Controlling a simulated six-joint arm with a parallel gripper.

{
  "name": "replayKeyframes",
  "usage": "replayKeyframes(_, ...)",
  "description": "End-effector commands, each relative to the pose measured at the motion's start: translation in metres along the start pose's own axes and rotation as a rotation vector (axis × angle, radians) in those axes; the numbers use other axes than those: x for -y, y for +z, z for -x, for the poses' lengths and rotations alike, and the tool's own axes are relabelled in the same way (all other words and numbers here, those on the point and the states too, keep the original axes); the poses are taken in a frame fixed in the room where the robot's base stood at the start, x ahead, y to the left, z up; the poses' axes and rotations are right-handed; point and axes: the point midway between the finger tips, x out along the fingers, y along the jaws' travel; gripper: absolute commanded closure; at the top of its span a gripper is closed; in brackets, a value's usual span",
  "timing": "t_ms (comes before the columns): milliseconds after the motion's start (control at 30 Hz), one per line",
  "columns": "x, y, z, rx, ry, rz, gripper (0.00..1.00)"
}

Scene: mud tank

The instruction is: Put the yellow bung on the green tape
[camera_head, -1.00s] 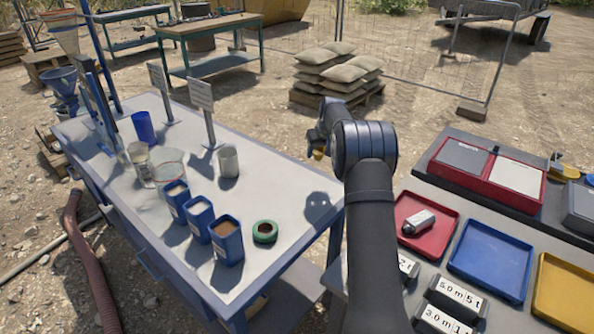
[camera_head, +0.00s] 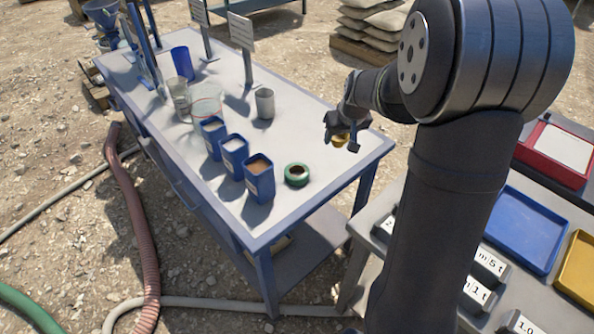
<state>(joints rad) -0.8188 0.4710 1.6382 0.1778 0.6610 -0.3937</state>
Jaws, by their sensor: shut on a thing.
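The green tape (camera_head: 297,175) is a roll lying flat near the front right part of the blue-framed table (camera_head: 320,180). My gripper (camera_head: 341,139) is above the table's right end, to the right of and higher in the picture than the tape. It is shut on the yellow bung (camera_head: 340,140), which shows as a small yellow piece between the jaws. The bung is apart from the tape. Part of the jaws and the bung is hard to make out at this size.
Blue containers (camera_head: 259,180) stand in a row just left of the tape. A grey cup (camera_head: 264,104), a clear beaker (camera_head: 206,104) and a blue cup (camera_head: 182,63) stand farther back. A blue tray (camera_head: 524,230) lies on the bench at right.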

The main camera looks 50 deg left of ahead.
Motion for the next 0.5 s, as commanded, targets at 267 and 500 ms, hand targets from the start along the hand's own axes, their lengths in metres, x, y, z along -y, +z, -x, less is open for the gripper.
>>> replayKeyframes(267, 0.02, 0.024, 0.002, 0.001, -0.002, 0.007, 0.69)
replayKeyframes(500, 0.062, 0.01, -0.037, 0.004, -0.003, 0.012, 0.69)
